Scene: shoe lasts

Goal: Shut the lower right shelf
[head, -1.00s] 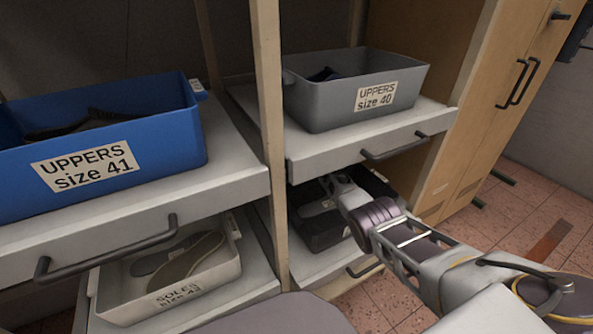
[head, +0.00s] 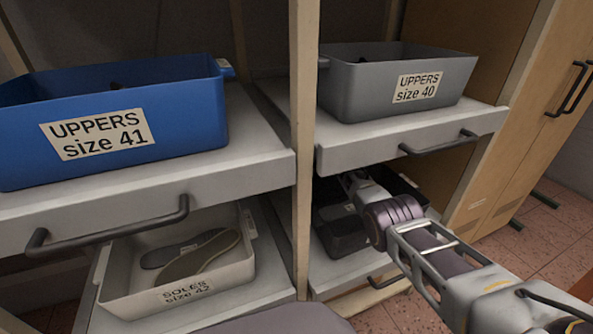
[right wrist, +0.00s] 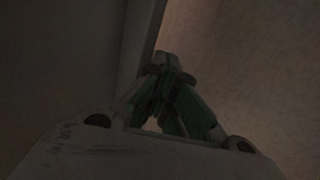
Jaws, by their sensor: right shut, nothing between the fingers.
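The lower right shelf (head: 336,274) is a light grey sliding shelf under the upper right one. Its dark handle (head: 386,282) shows low at the front, partly behind my right arm. A black bin (head: 343,236) stands on it. My right gripper (head: 352,182) reaches into the space above this bin, below the upper shelf; its tips are hard to make out there. In the dark right wrist view the right gripper (right wrist: 164,62) is shut and empty, its fingers together beside a pale edge. How far out the shelf stands is unclear. My left gripper is out of view.
The upper right shelf (head: 345,158) carries a grey bin (head: 372,92) labelled UPPERS size 40. On the left are a blue bin (head: 190,125) and a pale SOLES bin (head: 235,270). A wooden post (head: 303,150) divides the bays. A wooden cabinet stands right; tiled floor is clear there.

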